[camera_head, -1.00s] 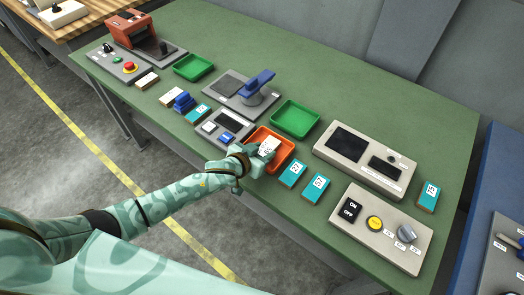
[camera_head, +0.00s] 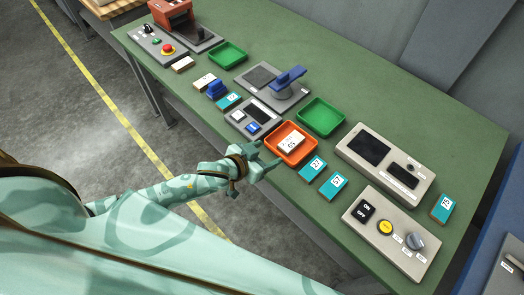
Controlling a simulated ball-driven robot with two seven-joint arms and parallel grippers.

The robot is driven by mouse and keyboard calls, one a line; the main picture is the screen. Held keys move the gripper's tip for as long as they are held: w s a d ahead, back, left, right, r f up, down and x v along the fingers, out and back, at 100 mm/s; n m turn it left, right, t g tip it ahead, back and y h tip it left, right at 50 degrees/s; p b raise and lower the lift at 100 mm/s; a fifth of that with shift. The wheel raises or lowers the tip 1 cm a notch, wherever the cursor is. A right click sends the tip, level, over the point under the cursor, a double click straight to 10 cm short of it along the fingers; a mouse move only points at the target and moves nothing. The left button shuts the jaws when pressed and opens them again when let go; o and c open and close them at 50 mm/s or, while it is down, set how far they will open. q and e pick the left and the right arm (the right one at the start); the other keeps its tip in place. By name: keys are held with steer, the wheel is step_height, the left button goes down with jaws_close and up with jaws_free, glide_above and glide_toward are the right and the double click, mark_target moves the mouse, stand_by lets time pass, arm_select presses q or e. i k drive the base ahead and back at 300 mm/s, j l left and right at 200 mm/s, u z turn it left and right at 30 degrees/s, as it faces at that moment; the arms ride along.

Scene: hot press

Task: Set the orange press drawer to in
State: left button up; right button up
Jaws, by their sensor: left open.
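A control panel (camera_head: 155,45) with a red button sits in front of the press. My left gripper (camera_head: 262,163) is open and empty at the near edge of the orange tray (camera_head: 283,128), far from the press. A white numbered block (camera_head: 291,141) lies in that tray. My right gripper is not in view.
Green trays (camera_head: 230,55) and (camera_head: 322,118), a blue-handled press (camera_head: 284,82), small teal blocks (camera_head: 313,168) and grey control panels (camera_head: 392,230) crowd the table (camera_head: 420,110). The table's back strip is clear.

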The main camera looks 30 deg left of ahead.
mark_target(192, 32)
steer(key=u, duration=1.35)
